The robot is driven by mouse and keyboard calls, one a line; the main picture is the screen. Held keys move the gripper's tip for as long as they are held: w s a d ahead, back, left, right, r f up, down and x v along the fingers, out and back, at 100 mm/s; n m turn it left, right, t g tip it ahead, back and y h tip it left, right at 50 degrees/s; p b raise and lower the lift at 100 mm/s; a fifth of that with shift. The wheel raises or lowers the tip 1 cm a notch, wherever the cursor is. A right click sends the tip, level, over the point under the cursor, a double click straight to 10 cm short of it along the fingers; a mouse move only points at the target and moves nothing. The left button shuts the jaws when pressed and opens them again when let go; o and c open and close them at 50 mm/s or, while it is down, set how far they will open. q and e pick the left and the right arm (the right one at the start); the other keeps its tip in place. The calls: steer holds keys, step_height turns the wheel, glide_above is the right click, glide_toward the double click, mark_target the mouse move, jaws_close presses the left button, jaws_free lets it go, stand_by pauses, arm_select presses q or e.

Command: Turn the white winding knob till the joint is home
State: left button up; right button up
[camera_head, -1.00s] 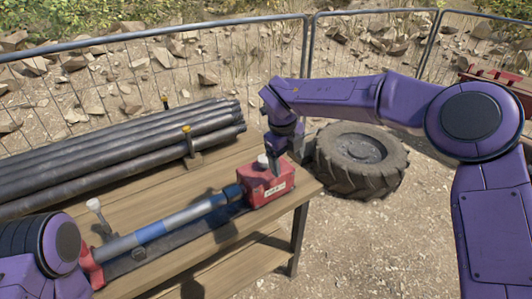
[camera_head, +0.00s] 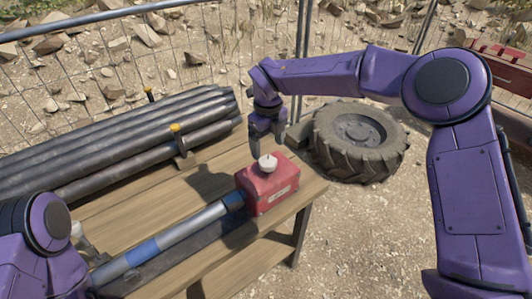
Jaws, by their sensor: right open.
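The white winding knob (camera_head: 268,162) sits on top of the red box (camera_head: 267,186) near the right end of the wooden bench (camera_head: 214,244). A jointed rod, grey with a blue band (camera_head: 143,253), runs from the box's left side toward the lower left along a dark rail. My right gripper (camera_head: 266,146) points down, open, just behind and above the knob; I cannot tell whether it touches it.
Dark pipes (camera_head: 110,140) lie stacked along the back of the bench, held by yellow-topped posts (camera_head: 176,129). A tyre (camera_head: 358,140) lies on the ground right of the bench. A wire fence (camera_head: 220,50) stands behind. A red object (camera_head: 500,58) is at upper right.

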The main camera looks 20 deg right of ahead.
mark_target(268, 160)
steer(key=f, duration=0.3)
steer(key=f+p, duration=0.1)
steer(key=f, duration=0.1)
steer(key=shift+w+d, duration=0.2)
steer(key=shift+w, duration=0.05)
steer(key=shift+a+f, duration=0.1)
steer(key=shift+f, duration=0.4)
steer(key=shift+s, duration=0.15)
steer(key=c, duration=1.1)
steer(key=shift+o, duration=0.2)
